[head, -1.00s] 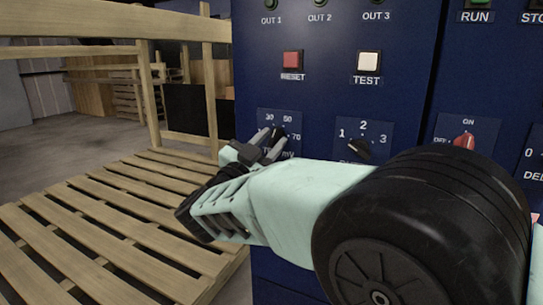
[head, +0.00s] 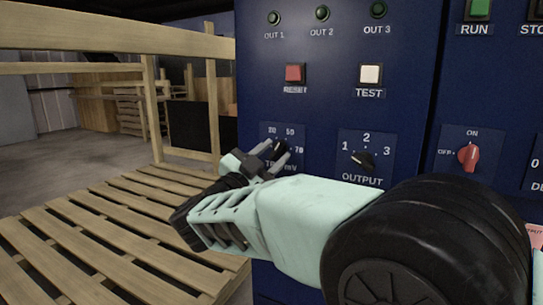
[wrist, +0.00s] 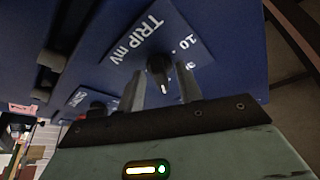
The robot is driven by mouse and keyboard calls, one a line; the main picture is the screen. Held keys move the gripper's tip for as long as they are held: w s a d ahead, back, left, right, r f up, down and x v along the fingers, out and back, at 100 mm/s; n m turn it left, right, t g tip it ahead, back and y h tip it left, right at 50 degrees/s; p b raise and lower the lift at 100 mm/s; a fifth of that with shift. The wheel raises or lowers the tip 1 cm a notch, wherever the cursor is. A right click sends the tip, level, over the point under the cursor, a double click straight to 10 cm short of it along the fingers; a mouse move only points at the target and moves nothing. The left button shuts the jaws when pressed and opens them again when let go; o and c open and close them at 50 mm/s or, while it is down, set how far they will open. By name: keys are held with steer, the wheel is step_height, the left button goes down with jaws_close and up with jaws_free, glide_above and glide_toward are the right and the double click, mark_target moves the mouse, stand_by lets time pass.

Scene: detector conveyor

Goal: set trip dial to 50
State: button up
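The trip dial is a small black knob on a blue plate marked TRIP mV; it shows in the wrist view (wrist: 157,70) and, partly covered by my fingers, in the head view (head: 279,145). In the wrist view its white pointer mark points down, away from the lettering and past the 10. The 50 is hidden there, so I cannot tell the exact setting. The 50 shows at the plate's upper right in the head view. My gripper (wrist: 161,91) is open, with one finger on each side of the knob and visible gaps between; it also shows in the head view (head: 275,153).
The output dial (head: 363,160) sits right of the trip dial, with the red ON/OFF knob (head: 468,157) farther right. The RESET button (head: 295,74) and TEST button (head: 370,74) are above. A wooden pallet (head: 110,235) lies left of the cabinet.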

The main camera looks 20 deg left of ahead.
steer(key=v, duration=1.7)
steer(key=shift+s+p, duration=0.2)
steer(key=shift+p, duration=0.1)
steer(key=shift+a, duration=0.1)
